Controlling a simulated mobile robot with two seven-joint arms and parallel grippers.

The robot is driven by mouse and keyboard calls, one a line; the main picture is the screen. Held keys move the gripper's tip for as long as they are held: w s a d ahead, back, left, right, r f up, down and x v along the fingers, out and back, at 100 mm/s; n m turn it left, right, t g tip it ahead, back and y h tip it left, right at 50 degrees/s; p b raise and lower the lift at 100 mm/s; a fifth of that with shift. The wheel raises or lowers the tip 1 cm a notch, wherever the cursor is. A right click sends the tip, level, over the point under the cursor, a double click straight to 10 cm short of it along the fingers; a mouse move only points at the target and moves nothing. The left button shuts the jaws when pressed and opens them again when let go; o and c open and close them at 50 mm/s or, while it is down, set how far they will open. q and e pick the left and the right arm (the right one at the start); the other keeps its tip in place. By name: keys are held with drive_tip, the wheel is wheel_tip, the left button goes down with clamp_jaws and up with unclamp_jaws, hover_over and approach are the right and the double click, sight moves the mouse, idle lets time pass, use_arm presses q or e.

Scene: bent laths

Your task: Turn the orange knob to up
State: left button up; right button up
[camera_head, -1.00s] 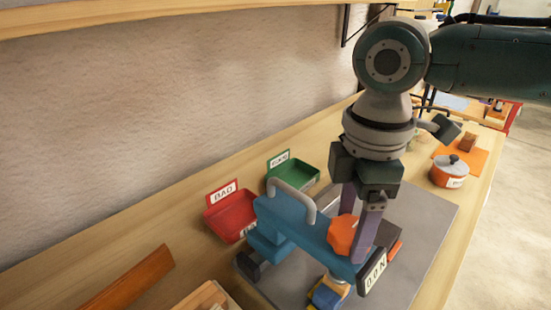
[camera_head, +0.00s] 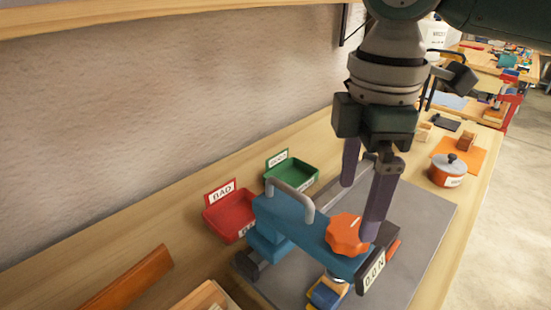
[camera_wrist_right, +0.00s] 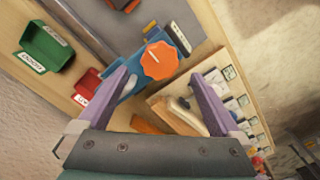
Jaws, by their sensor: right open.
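The orange knob (camera_head: 345,235) is lobed and sits on top of a blue device (camera_head: 290,222) with a grey handle and a white label plate. A small pale mark shows on the knob, towards its upper right edge in the head view. My right gripper (camera_head: 359,212) is open, its two purple fingers pointing down just behind and above the knob. In the right wrist view the knob (camera_wrist_right: 160,61) shows whole, beyond and between the open fingers (camera_wrist_right: 158,80), with nothing held. My left gripper is not in view.
The device stands on a grey mat (camera_head: 425,215). A red tray (camera_head: 231,222) and a green tray (camera_head: 295,175) stand behind it. An orange pot (camera_head: 447,174) is at the right. A wooden strip (camera_head: 125,282) lies at the left.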

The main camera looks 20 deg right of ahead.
sight(350, 228)
drive_tip(key=shift+r, duration=2.25)
